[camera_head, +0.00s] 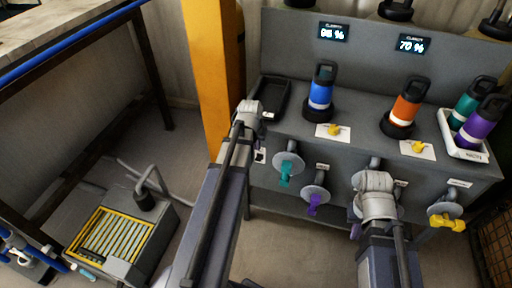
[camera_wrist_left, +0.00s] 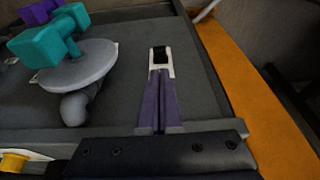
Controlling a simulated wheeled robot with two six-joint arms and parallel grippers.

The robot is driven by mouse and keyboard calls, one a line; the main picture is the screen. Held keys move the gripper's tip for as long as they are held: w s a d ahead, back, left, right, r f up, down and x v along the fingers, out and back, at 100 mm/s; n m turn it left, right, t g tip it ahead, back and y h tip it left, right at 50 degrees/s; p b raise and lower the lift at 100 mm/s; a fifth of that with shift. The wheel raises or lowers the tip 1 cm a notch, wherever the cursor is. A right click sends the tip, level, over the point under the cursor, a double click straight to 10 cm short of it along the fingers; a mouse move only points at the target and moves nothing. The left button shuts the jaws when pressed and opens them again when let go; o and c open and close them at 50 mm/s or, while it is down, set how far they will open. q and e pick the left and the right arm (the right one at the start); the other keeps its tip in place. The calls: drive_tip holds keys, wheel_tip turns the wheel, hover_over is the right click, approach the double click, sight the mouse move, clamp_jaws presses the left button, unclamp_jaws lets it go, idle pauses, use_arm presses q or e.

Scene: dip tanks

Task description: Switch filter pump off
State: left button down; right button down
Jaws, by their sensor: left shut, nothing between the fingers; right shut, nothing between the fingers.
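A rocker switch, black on a white plate, is on the front of the grey console; it shows in the left wrist view (camera_wrist_left: 160,58) and in the head view (camera_head: 260,157). My left gripper (camera_head: 262,144) is in front of it, shut and empty. In the left wrist view its purple fingertips (camera_wrist_left: 161,74) point at the plate and overlap its lower edge; I cannot tell whether they touch. My right gripper (camera_head: 356,230) is low in front of the console, shut and empty, partly hidden by its own wrist. No label reading "filter pump" is legible.
Valves with teal (camera_head: 285,174), purple (camera_head: 314,204) and yellow (camera_head: 447,222) handles stick out from the console front. A yellow post (camera_head: 213,75) stands just left of the switch. Blue (camera_head: 320,90) and orange (camera_head: 407,107) bottles stand on top. A yellow-grated unit (camera_head: 112,240) is on the floor.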

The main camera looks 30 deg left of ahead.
sight(259, 157)
use_arm(q)
drive_tip(key=b+x, duration=0.5)
drive_tip(key=x, duration=0.2)
drive_tip(key=shift+b, duration=0.3)
drive_tip(key=shift+w, duration=0.15)
